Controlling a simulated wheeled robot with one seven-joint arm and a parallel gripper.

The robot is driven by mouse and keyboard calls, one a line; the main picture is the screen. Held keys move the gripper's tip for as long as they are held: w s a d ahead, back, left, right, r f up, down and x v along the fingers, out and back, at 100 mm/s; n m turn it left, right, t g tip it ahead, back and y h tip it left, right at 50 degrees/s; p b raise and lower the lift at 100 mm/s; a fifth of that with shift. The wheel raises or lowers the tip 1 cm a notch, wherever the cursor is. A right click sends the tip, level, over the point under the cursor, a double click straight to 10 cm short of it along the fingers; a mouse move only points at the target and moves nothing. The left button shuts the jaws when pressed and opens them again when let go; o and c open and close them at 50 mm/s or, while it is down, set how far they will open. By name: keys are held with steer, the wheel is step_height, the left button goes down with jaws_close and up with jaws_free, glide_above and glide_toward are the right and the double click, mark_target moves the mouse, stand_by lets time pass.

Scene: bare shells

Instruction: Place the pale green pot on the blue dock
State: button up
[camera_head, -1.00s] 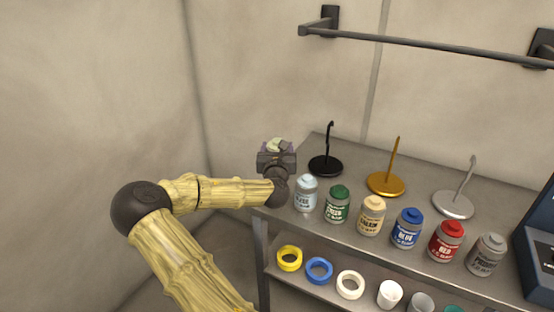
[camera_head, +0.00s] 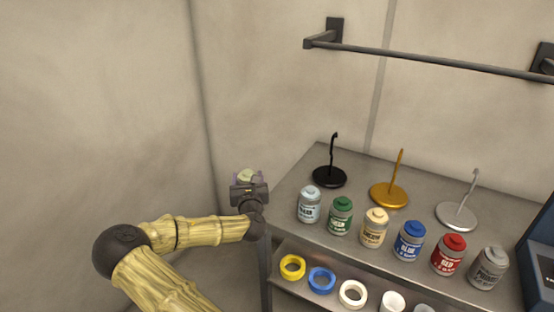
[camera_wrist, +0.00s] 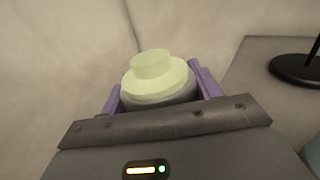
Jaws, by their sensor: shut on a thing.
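The pale green pot (camera_wrist: 155,80) is between the two purple fingers of my gripper (camera_wrist: 160,92) in the wrist view, its lid and knob facing up toward the camera. My gripper is shut on it. In the head view my gripper (camera_head: 247,180) is left of the shelf unit, beside its left end, and only the pale top of the pot (camera_head: 246,175) shows above it. The pot's lower part is hidden by my gripper. I cannot make out a blue dock for certain; a dark blue box (camera_head: 541,245) stands at the right edge, partly out of frame.
Several paint pots stand in a row on the grey shelf top (camera_head: 290,192), including a blue-lidded one (camera_head: 409,241). Behind them are black (camera_head: 329,178), gold (camera_head: 389,195) and silver stands (camera_head: 457,215). Coloured rings, one blue (camera_head: 321,280), lie on the lower shelf. A rail (camera_head: 430,62) crosses the wall above.

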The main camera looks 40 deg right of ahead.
steer(key=a+f+n+t+y+p, duration=0.1)
steer(key=a+f+n+y+p, duration=0.2)
steer(key=a, duration=0.5)
steer(key=a+f+n+t+y+p, duration=0.1)
steer(key=a+f+y, duration=0.1)
steer(key=a+f, duration=0.5)
steer(key=s+a+f+n+y+p, duration=0.2)
steer(key=s+a+f+y, duration=0.2)
steer(key=s+a, duration=0.3)
steer(key=a, duration=0.3)
steer(key=shift+s+f+p, duration=0.25)
steer(key=shift+f+p, duration=0.05)
steer(key=shift+f, duration=0.05)
steer(key=shift+a, duration=0.1)
